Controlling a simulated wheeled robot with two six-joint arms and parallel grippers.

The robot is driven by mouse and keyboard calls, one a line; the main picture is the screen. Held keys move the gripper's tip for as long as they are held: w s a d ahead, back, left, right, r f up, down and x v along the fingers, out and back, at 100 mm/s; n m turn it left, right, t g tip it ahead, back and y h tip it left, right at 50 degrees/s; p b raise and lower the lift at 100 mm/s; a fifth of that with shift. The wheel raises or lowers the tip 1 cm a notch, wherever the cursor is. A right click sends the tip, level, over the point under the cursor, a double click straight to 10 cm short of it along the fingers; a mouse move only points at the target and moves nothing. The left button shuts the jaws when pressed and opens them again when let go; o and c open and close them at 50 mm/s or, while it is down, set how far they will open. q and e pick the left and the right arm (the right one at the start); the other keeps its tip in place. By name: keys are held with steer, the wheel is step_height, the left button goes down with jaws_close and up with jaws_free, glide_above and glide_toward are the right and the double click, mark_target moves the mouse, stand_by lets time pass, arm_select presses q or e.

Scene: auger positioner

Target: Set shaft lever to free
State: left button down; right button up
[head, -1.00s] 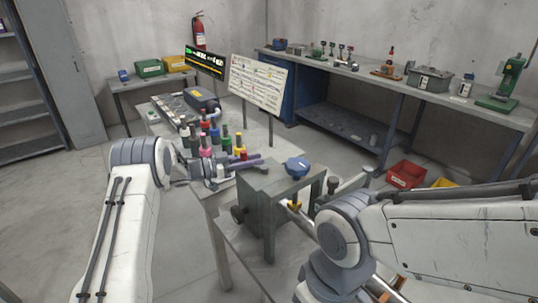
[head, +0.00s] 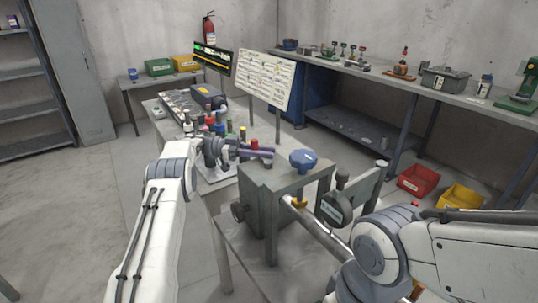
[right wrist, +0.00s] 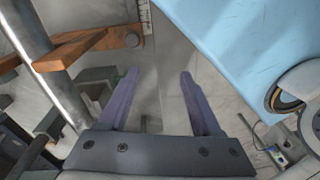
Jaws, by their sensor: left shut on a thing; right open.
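A steel shaft (head: 318,230) runs out of the grey machine block (head: 258,212) toward the lower right. It also shows in the right wrist view (right wrist: 48,65) at the left. There an orange-brown lever bar (right wrist: 90,45) with a dark round end stands out beside the shaft; I cannot read its setting. My right gripper (right wrist: 160,78) is open and empty, with the lever ahead and left of its fingers. In the head view my right arm hides it. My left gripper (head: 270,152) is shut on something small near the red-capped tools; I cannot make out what.
A blue knob (head: 303,159) tops the machine block. Several coloured-cap tools (head: 215,125) crowd the table behind. A red bin (head: 418,180) and yellow bin (head: 460,196) lie on the floor at right.

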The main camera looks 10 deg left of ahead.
arm_select(q)
steer(key=shift+d+r, duration=0.1)
stand_by(0.3)
steer(key=c, duration=0.7)
jaws_free()
steer(key=shift+d, duration=0.1)
step_height(320, 180, up, 4)
steer(key=shift+r, duration=0.1)
steer(key=s+d+r, duration=0.1)
steer(key=d+r, duration=0.1)
steer(key=d, duration=0.1)
steer(key=s+d+r+b, duration=0.1)
steer(key=d+r, duration=0.1)
steer(key=d, duration=0.2)
steer(key=s+d+r, duration=0.2)
steer(key=d, duration=0.1)
steer(key=shift+d+r+b, duration=0.35)
steer(key=shift+d+b, duration=0.05)
